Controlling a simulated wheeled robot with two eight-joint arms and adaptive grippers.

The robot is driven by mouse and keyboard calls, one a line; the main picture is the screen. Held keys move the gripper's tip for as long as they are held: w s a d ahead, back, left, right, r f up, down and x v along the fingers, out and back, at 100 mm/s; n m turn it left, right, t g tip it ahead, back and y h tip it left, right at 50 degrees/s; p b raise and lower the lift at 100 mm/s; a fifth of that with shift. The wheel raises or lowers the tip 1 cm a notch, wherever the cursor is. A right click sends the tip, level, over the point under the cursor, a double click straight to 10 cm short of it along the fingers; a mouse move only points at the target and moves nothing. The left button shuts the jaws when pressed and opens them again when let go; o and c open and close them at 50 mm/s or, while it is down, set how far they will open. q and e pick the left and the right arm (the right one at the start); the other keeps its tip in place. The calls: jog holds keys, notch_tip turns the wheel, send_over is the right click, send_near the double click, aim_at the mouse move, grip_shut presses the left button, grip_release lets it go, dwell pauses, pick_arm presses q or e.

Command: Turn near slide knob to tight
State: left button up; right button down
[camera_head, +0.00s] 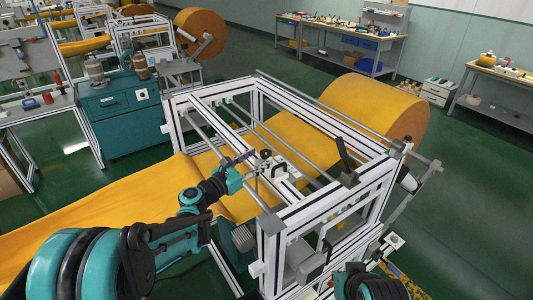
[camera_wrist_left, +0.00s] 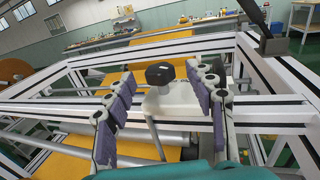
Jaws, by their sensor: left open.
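The near slide knob (camera_wrist_left: 160,73) is black and round, on a white slide block (camera_wrist_left: 178,100) on the frame's rail. In the head view the knob (camera_head: 265,154) is small and sits by my left gripper (camera_head: 256,163). In the left wrist view my left gripper (camera_wrist_left: 161,84) is open, with purple-grey finger pads on either side of the knob. The knob is between and slightly beyond the pads, and no contact shows. Its tight or loose setting cannot be read. My right gripper is not in view; only part of my right arm shows at the bottom edge.
The white frame (camera_head: 330,210) carries metal rods and orange felt (camera_head: 95,205), with a large felt roll (camera_head: 375,105) behind. A black lever (camera_head: 345,158) rises from the frame's right side. A teal cabinet (camera_head: 118,108) stands at left. Workbenches line the far wall.

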aim_at(262, 155)
pick_arm(q)
jog(key=shift+x, duration=2.3)
jog(key=shift+a, duration=0.1)
jog(key=c, duration=1.2)
